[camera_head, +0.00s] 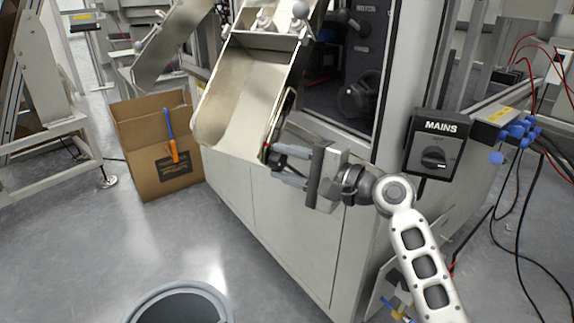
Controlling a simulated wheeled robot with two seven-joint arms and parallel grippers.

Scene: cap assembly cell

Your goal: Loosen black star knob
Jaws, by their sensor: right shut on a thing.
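The black star knob (274,160) is at the lower right side of the metal chute (226,130), low on its side plate. My right gripper (284,163) reaches in from the right with its two grey fingers on either side of the knob, shut on it. The fingers partly hide the knob, so its star shape and its stem are not clear. My left gripper is not in view.
A grey cabinet (262,205) stands below the chute. A MAINS switch box (436,145) is right of my right wrist. An open cardboard box (158,155) with an orange and blue tool (170,138) stands left. Loose cables hang at the far right.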

